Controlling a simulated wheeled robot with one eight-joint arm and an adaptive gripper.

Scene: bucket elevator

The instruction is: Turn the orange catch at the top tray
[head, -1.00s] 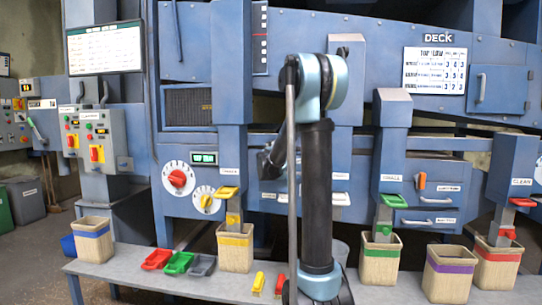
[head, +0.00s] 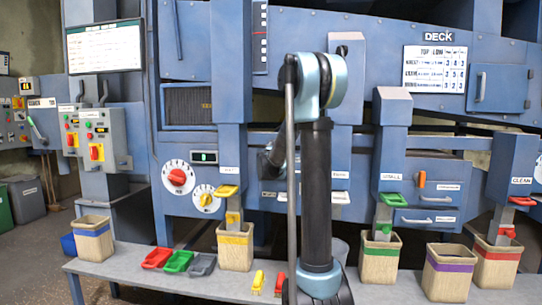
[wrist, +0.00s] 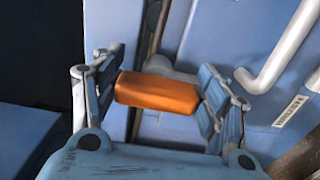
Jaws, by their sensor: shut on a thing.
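The orange catch (wrist: 158,93) is a short block lying across the middle of the wrist view, between the two fingers of my gripper (wrist: 160,95). My gripper is shut on it, with a finger pad at each end. A grey round piece shows behind the catch, against a blue panel (wrist: 225,35). In the head view my arm hides this catch and most of the gripper. Another orange catch (head: 421,180) stands upright on the blue front to the right of my arm.
A grey bar handle (wrist: 285,55) is close right of the gripper. Below the machine, a grey bench (head: 130,262) carries bins, including a yellow-banded one (head: 235,248), and small red, green and grey trays. Blue posts (head: 392,140) stand out in front.

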